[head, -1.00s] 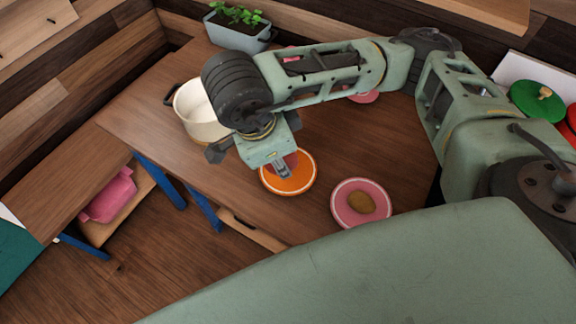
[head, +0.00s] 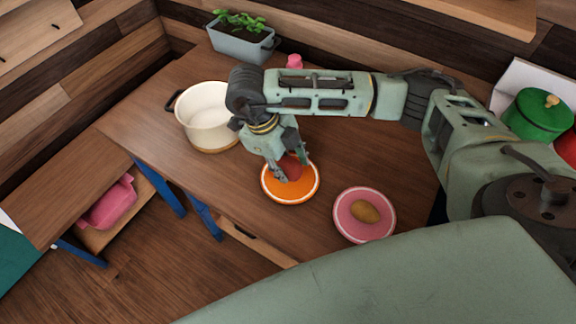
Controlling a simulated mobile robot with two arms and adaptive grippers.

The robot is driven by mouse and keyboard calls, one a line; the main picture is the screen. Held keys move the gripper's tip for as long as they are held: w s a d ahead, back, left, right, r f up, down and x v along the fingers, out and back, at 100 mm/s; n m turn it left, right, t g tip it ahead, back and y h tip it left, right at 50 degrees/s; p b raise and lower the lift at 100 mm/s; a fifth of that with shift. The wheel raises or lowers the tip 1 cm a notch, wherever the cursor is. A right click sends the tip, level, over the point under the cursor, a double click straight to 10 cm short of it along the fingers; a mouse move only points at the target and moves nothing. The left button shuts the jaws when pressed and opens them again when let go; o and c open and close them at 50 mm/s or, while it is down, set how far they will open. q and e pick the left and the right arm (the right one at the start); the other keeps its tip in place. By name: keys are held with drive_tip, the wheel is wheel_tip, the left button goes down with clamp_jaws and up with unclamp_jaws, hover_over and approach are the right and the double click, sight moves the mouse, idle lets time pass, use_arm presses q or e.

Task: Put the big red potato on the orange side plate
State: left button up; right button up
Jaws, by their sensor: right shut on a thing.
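The big red potato (head: 291,169) shows between the fingers of my right gripper (head: 290,175), which is shut on it. The orange side plate (head: 290,192), with a white ring near its rim, lies on the wooden table directly below. The potato is over the plate; I cannot tell whether it touches the surface. The fingers partly cover the potato and the plate's far edge. My left gripper is not in view.
A pink plate (head: 347,224) with a brown potato (head: 365,212) lies to the right. A cream pot (head: 206,120) stands to the left, close to my right wrist. A planter (head: 240,45) stands at the back, and a green lidded pot (head: 538,116) at the far right.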

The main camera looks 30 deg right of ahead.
sight(288, 169)
drive_tip(key=shift+w+d+f, duration=0.6)
drive_tip(key=shift+w+f, duration=0.2)
drive_tip(key=shift+w, duration=0.15)
wheel_tip(288, 169, down, 3)
drive_tip(key=shift+p, duration=0.6)
drive_tip(key=shift+f, duration=0.4)
drive_tip(key=shift+f, duration=0.1)
drive_tip(key=shift+f, duration=0.15)
drive_tip(key=o, duration=1.2)
